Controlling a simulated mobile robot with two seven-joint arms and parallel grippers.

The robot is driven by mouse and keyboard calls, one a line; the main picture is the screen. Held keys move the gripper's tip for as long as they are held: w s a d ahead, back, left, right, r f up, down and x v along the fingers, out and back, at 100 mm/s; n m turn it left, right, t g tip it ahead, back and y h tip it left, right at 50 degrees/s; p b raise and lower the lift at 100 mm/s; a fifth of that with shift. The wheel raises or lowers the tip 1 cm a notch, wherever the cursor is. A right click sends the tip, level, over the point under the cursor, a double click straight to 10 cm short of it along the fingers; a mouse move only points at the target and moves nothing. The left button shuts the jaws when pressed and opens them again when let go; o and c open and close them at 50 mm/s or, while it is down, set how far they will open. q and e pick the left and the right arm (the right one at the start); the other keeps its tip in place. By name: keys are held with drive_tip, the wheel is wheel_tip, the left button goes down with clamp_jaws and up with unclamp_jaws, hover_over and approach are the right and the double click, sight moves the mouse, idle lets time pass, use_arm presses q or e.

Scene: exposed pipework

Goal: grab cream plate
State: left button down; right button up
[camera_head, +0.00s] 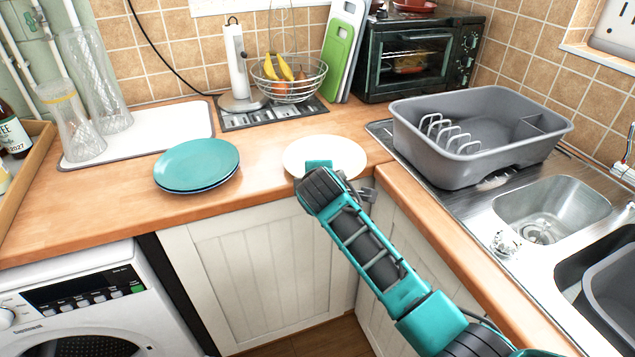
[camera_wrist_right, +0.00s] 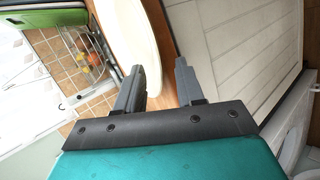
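The cream plate (camera_head: 335,150) lies on the wooden counter near its front corner, with its near edge partly hidden by my right arm. In the right wrist view its pale rim (camera_wrist_right: 128,35) shows at the top, behind and beside the left finger. My right gripper (camera_wrist_right: 160,66) is open, its two dark fingers apart. The plate's edge runs into the gap between them; I cannot tell whether either finger touches it. In the head view the end of my right arm is at the plate's near side, and the fingers are mostly hidden. My left gripper is out of view.
Stacked teal plates (camera_head: 197,164) are left of the cream plate. A wire fruit basket (camera_head: 290,92) and paper-towel holder (camera_head: 240,72) stand behind. A grey dish rack (camera_head: 470,140) and sink (camera_head: 550,208) are right. The counter's front edge is close to the plate.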

drive_tip(key=shift+r, duration=0.1)
drive_tip(key=v, duration=1.2)
drive_tip(key=shift+s, duration=0.4)
drive_tip(key=shift+r, duration=0.1)
